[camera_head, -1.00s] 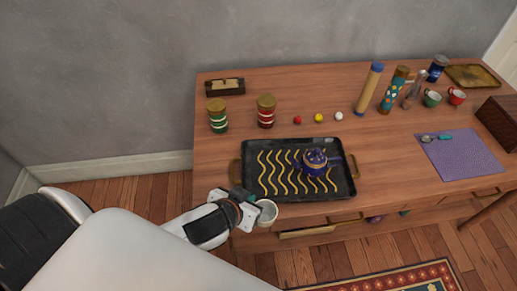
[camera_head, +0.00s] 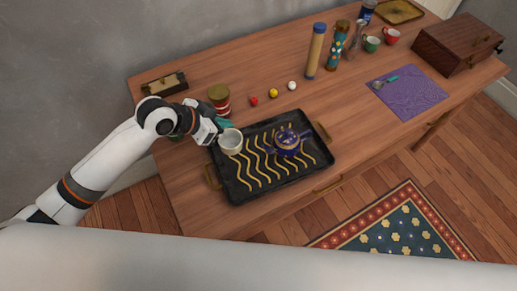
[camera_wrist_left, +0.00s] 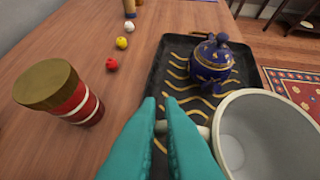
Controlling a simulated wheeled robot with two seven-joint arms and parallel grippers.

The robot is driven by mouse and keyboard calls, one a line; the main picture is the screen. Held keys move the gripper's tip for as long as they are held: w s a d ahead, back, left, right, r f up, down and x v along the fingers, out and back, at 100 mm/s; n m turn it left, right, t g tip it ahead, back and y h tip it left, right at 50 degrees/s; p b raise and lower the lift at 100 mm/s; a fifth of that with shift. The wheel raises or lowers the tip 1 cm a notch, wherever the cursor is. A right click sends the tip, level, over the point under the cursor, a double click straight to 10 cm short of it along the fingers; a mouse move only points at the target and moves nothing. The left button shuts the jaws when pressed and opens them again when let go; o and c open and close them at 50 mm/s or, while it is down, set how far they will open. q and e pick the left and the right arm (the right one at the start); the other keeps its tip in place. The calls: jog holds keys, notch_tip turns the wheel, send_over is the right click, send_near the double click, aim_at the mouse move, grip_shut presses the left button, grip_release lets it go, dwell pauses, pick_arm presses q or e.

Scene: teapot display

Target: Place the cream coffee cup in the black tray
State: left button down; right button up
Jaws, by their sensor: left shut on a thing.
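The cream coffee cup (camera_head: 231,141) is held by my left gripper (camera_head: 222,124) over the far left corner of the black tray (camera_head: 262,193). In the left wrist view, the teal fingers (camera_wrist_left: 165,130) are shut on the handle of the cup (camera_wrist_left: 265,135), which stands to their right with its opening showing. The tray has gold wavy lines and brass handles, and it also shows in the wrist view (camera_wrist_left: 160,65). A blue teapot (camera_head: 289,141) with gold trim sits in the tray, right of the cup. Whether the cup touches the tray is unclear. My right gripper is not in view.
A red striped jar (camera_head: 219,98) with a gold lid stands close behind my left gripper. Red (camera_head: 254,101), yellow (camera_head: 273,93) and white (camera_head: 292,86) balls lie behind the tray. The tray's front left part is bare. A purple mat (camera_head: 408,92) lies to the right.

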aim_at(227, 144)
pick_arm(q)
notch_tip(227, 144, down, 9)
jog(key=shift+f, duration=0.2)
dwell(0.3)
jog(key=c, duration=1.6)
grip_release()
jog(key=v, duration=1.2)
jog(key=shift+a, duration=0.1)
